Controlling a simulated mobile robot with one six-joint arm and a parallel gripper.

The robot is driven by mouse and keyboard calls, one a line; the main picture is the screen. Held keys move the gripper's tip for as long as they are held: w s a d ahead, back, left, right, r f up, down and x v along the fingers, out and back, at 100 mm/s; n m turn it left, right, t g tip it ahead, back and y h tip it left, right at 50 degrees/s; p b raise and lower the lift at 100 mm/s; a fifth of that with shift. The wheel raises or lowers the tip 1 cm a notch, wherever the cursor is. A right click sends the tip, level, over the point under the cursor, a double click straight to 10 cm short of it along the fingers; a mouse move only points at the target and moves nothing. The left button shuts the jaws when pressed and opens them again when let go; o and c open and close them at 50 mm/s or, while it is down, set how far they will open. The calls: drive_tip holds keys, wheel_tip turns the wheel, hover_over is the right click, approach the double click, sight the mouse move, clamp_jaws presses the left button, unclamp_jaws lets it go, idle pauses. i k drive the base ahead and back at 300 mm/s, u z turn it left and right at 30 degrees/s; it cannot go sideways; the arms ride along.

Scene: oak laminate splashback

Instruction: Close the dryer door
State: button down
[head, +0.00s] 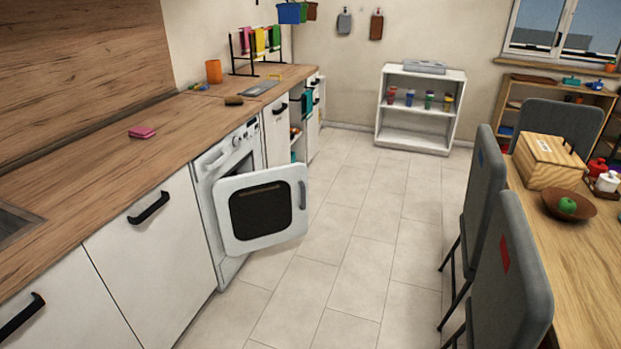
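The dryer (210,166) is a white front-loading machine built in under the wooden counter, left of centre in the head view. Its white door (290,186) with a dark window stands wide open, swung out into the aisle. A grey handle shows at the door's right edge. The door hides much of the dryer's front and its opening. My gripper is not in view.
The wooden counter (100,165) runs along the left, with a pink sponge (142,132) on it. Grey chairs (505,285) and a wooden table (575,255) stand at the right. The tiled floor (350,240) between is clear. A white shelf (418,136) stands at the back.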

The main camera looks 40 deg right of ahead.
sight(256, 211)
drive_tip(key=u, duration=0.15)
drive_tip(key=i, duration=0.95)
drive_tip(key=z, duration=0.1)
